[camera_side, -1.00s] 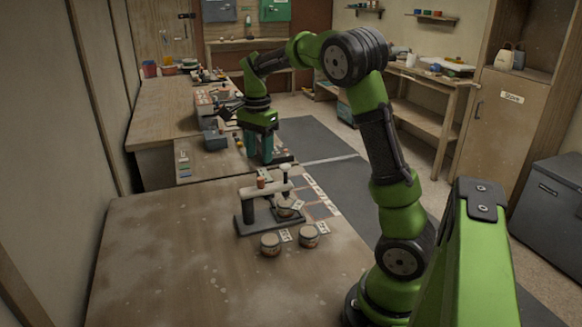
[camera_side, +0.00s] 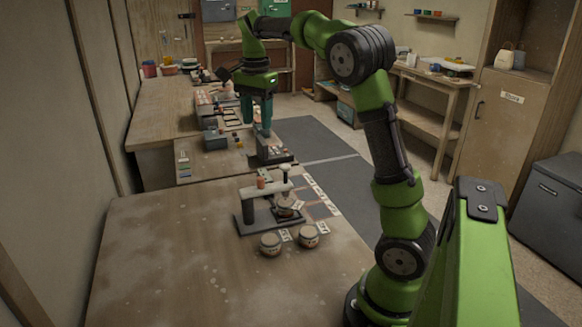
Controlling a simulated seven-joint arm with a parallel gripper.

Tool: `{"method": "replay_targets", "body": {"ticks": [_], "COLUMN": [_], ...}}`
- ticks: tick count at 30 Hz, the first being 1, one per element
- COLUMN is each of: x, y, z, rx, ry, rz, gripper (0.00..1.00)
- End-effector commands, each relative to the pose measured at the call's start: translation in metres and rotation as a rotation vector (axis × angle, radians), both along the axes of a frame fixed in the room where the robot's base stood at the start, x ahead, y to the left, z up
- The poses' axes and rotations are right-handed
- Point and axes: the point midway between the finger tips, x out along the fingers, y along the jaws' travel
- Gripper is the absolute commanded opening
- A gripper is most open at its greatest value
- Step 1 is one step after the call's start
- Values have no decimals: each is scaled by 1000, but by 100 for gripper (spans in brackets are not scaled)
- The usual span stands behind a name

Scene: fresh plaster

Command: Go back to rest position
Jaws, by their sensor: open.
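My gripper (camera_side: 257,130) hangs from the raised green arm, pointing down, with its two teal fingers apart and nothing seen between them. It is above the far end of the work surface, over a small dark device (camera_side: 272,149) near the bench's right edge. From this angle I cannot tell the exact gap between the fingertips and that device.
On the near table (camera_side: 150,250) stands a dark press-like stand (camera_side: 250,213) with a small jar (camera_side: 285,208) in it. Two more jars (camera_side: 270,244) (camera_side: 308,236) stand in front, with labels beside them. A grey box (camera_side: 215,139) and other items stand on the far bench (camera_side: 165,110). The near table's left part is clear.

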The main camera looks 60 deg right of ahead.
Motion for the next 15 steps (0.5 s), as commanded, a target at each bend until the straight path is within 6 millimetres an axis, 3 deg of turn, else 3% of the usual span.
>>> {"method": "replay_targets", "body": {"ticks": [1, 5, 11, 15], "x": [0, -9, -41, -76], "y": [0, 22, 96, 151], "z": [-12, -27, -34, -40], "rx": [-3, 4, -25, -95], "ry": [6, -64, -264, -405], "rz": [63, 310, 747, 1016], "gripper": [48, 48, 48, 48]}}
